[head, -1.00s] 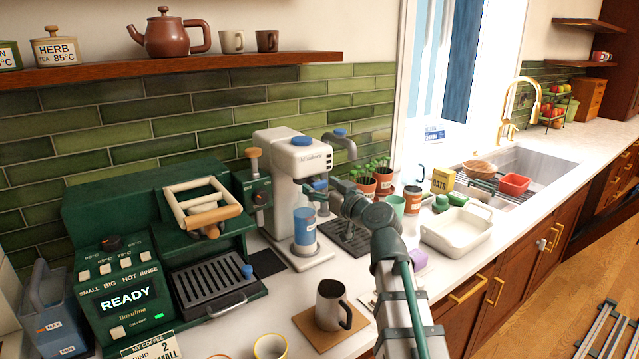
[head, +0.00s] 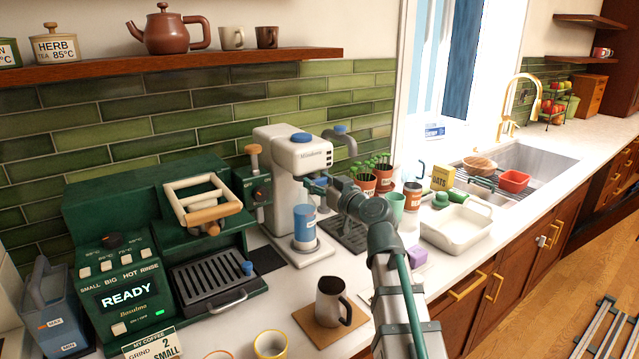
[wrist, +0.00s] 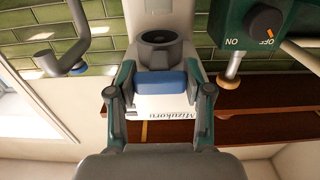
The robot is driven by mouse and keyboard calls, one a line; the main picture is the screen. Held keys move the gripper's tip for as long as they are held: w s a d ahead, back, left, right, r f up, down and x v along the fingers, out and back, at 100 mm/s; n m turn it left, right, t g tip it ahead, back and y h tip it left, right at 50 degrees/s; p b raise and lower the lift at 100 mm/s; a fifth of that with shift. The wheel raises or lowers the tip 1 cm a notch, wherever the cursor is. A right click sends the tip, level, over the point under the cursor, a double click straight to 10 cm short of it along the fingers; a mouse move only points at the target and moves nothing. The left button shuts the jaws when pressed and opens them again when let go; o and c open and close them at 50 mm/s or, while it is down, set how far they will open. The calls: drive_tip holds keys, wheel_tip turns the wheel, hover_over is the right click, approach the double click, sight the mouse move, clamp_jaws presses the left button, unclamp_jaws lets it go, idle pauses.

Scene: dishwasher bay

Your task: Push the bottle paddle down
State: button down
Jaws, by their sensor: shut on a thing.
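A white water dispenser (head: 292,165) marked Mizukoru stands on the counter. It also shows upside down in the wrist view (wrist: 175,106). A blue paddle (wrist: 161,83) sits on its front, below a dark round nozzle (wrist: 161,48) in that picture. My gripper (wrist: 160,88) has its two fingers at either side of the blue paddle and is shut on it. In the head view my gripper (head: 324,187) is at the dispenser's front, partly hidden by my wrist. A blue bottle (head: 304,223) stands upright on the dispenser's base, below the gripper.

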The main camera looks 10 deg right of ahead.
wheel_tip(320, 180, down, 4)
drive_tip(key=b, duration=0.5)
drive_tip(key=shift+s+f, duration=0.1)
drive_tip(key=shift+f, duration=0.15)
drive_tip(key=shift+c, duration=2.2)
unclamp_jaws()
drive_tip(key=v, duration=1.2)
drive_tip(key=shift+d, duration=0.1)
